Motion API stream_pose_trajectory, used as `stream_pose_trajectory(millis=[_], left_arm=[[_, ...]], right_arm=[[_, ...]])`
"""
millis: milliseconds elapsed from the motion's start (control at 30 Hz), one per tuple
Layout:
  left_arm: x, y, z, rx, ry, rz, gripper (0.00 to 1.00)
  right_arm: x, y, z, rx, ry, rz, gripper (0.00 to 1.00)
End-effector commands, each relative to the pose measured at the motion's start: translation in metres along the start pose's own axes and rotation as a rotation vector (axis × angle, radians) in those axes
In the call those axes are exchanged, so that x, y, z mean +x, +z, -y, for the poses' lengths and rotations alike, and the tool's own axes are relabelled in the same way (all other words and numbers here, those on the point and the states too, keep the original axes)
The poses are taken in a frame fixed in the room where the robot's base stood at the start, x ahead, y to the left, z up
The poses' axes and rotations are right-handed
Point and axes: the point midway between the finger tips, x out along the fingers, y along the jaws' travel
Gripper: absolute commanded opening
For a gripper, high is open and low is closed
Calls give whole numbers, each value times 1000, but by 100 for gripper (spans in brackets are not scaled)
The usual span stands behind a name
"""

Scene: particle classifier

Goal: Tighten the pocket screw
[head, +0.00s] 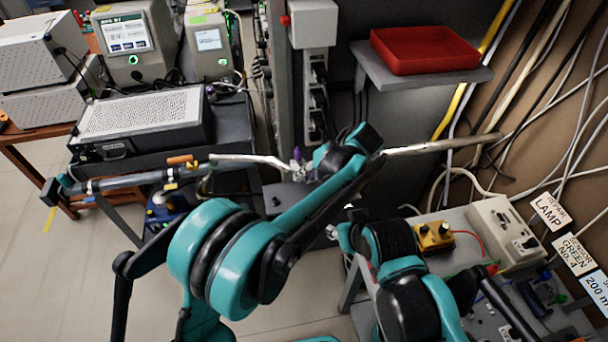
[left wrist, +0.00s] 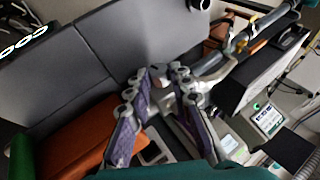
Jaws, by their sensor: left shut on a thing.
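My left gripper (head: 299,163) comes in from the left arm at the middle of the head view, beside a long grey tube assembly (head: 125,181). In the left wrist view, the left gripper (left wrist: 160,88) has its two purple-padded fingers closed in around a small grey rounded part (left wrist: 158,76) at the tips. This part appears to be the pocket screw, but its details are largely hidden by the fingers. In the head view the screw cannot be made out.
The tube crosses the workspace, with a grey perforated box (head: 140,118) behind it at left. A red tray (head: 424,48) sits on a shelf at upper right. A yellow box (head: 433,236) and a white control box (head: 503,232) stand on the right table. Cables hang along the wall.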

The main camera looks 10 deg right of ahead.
Motion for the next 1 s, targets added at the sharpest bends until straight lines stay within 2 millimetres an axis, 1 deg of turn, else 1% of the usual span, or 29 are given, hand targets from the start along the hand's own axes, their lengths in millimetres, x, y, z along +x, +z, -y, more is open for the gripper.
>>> stream_pose_trajectory(millis=[33,200,400,967,1000], left_arm=[[0,0,-3,14,-27,0,0],[1,0,-4,48,-112,3,0],[1,0,-5,71,-170,4,0],[1,1,-5,81,-193,6,0],[1,1,-5,81,-193,6,31]], right_arm=[[0,0,0,0,0,0,42],[1,1,0,0,0,0,42],[2,1,0,0,0,0,42],[2,1,0,0,0,0,42],[2,2,0,0,0,0,42]])
